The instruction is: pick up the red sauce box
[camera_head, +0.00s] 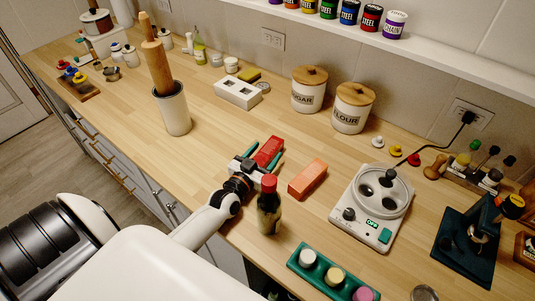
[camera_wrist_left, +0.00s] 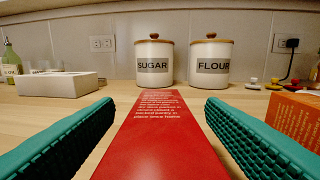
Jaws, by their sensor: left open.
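The red sauce box (camera_head: 270,149) lies on the wooden counter, left of an orange box (camera_head: 307,178). My left gripper (camera_head: 261,159) is low over the counter at the red box's near end. Its teal fingers are open, one on each side of the box. In the left wrist view the red box (camera_wrist_left: 160,128) lies lengthwise between the fingers, with white print on its top. A gap shows on both sides, so the fingers look apart from it. The near end is partly hidden by the gripper in the head view. My right gripper is not in view.
A dark bottle with a red cap (camera_head: 268,208) stands close to my left gripper. The orange box is just right of it. Sugar (camera_head: 308,91) and flour (camera_head: 352,107) canisters stand behind. A white scale-like device (camera_head: 372,207) is at right.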

